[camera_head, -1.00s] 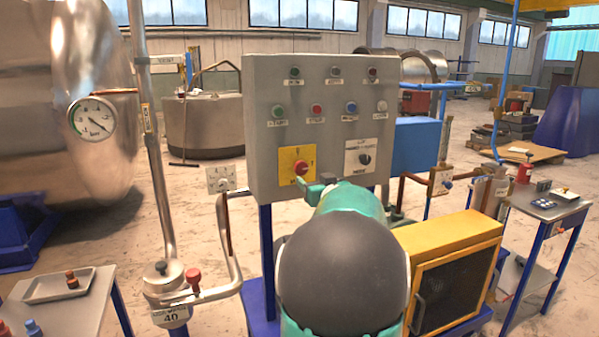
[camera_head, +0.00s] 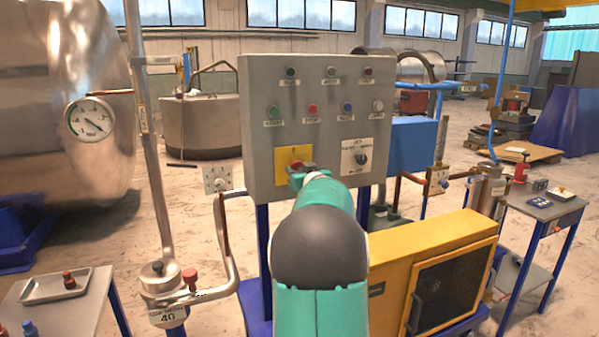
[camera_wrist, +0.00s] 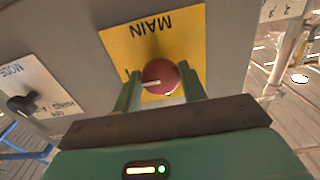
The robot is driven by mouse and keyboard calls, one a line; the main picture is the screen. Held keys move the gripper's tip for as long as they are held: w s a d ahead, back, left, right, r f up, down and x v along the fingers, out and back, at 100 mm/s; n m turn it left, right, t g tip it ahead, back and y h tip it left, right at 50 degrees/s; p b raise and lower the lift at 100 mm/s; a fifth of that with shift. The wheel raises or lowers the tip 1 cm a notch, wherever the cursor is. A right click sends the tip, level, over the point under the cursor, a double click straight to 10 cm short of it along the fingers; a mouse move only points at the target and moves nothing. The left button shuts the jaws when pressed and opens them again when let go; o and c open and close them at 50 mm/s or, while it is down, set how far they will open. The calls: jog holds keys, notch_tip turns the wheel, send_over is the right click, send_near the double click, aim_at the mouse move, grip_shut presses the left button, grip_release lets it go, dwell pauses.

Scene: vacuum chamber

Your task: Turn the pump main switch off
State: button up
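The pump main switch is a round red knob with a white pointer mark on a yellow plate. In the wrist view the red knob (camera_wrist: 161,77) stands under the word MAIN on the yellow plate (camera_wrist: 121,42), its white mark pointing left. My gripper (camera_wrist: 161,84) has one finger on each side of the knob, very close to it; whether they touch or press it I cannot tell. In the head view my gripper (camera_head: 302,174) is at the lower part of the grey panel (camera_head: 255,100), by the knob (camera_head: 296,165), partly covering it and its plate.
A black mode selector (camera_head: 361,158) sits right of the main switch. Several coloured buttons lie above. A yellow box (camera_head: 432,270) stands low at right. A bent pipe (camera_head: 225,245) and a red-capped valve (camera_head: 190,276) stand at left.

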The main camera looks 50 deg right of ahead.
jog(key=shift+c, duration=0.9)
jog(key=shift+n, duration=0.3)
jog(key=shift+s+d+n, duration=0.1)
jog(key=shift+n, duration=8.6)
jog(key=o, duration=0.9)
